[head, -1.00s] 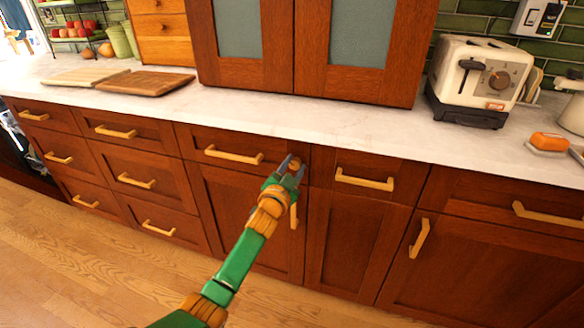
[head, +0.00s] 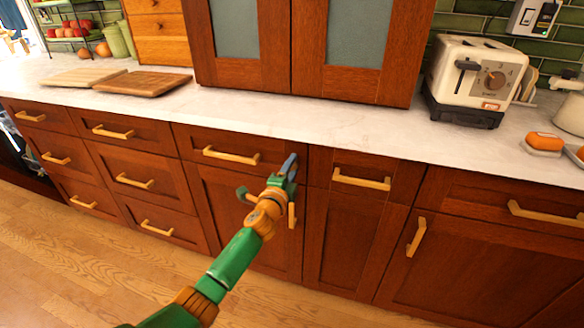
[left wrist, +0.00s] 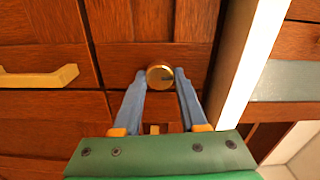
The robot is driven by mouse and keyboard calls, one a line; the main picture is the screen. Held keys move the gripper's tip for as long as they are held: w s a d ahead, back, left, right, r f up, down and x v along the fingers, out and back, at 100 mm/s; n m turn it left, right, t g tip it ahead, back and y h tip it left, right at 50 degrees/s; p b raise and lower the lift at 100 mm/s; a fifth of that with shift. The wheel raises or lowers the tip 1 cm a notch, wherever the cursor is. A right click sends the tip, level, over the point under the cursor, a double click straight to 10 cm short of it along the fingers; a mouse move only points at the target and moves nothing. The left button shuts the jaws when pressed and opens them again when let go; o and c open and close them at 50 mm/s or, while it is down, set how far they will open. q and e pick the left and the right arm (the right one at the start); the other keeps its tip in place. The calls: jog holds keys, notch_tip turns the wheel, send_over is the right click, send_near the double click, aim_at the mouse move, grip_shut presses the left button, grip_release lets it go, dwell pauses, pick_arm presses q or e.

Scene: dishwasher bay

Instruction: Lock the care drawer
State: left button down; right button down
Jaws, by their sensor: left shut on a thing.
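The drawer front (head: 190,141) with a pale bar handle (head: 232,156) is closed under the counter; I take it for the care drawer, though no label shows. A round brass lock knob (left wrist: 159,76) with a dark mark on its right side sits at this drawer's right end. My left gripper (head: 290,166) is at that end, and it hides the knob in the head view. In the left wrist view the left gripper's blue fingers (left wrist: 160,76) are shut on the knob, one on each side. My right gripper is not in view.
The white countertop (head: 300,122) runs just above the gripper. A drawer with a bar handle (head: 361,180) is to the right, and a cupboard door (head: 235,215) is below. A toaster (head: 478,80) and cutting boards (head: 143,84) stand on the counter.

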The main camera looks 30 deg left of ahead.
pick_arm(q)
jog(key=shift+m, duration=0.6)
jog(key=shift+c, duration=2.4)
grip_release()
jog(key=shift+s, duration=0.1)
jog(key=p+v, duration=0.1)
jog(key=v, duration=0.6)
